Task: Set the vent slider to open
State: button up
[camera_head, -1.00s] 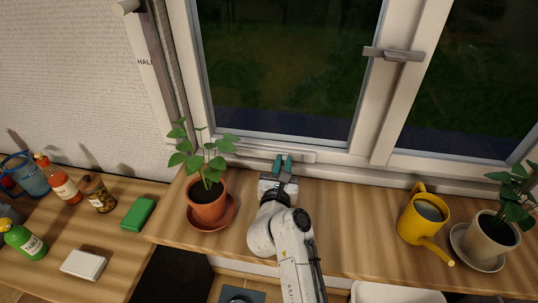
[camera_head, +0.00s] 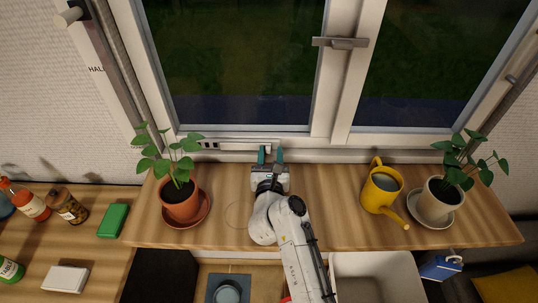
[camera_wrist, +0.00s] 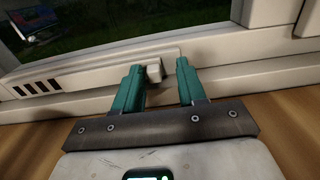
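The vent slider is a pale bar on the bottom rail of the window frame. Its plate (camera_wrist: 100,74) runs across the wrist view and ends in a small square knob (camera_wrist: 154,72). Several dark vent slots (camera_wrist: 37,87) are uncovered at its left end; they also show in the head view (camera_head: 208,145). My gripper (camera_head: 270,154) reaches to the rail with its teal fingers apart. In the wrist view the knob shows between the fingertips of my gripper (camera_wrist: 160,75), nearer the left one. I cannot tell whether a finger touches it.
A potted plant (camera_head: 180,202) stands on the wooden sill (camera_head: 330,215) left of my arm. A yellow watering can (camera_head: 381,190) and another potted plant (camera_head: 437,205) stand to the right. A window handle (camera_head: 340,43) is above. The sill beside my gripper is clear.

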jog(key=shift+a, duration=0.1)
jog(key=shift+s, duration=0.25)
jog(key=s, duration=1)
jog(key=shift+s+a, duration=0.15)
jog(key=shift+s, duration=0.05)
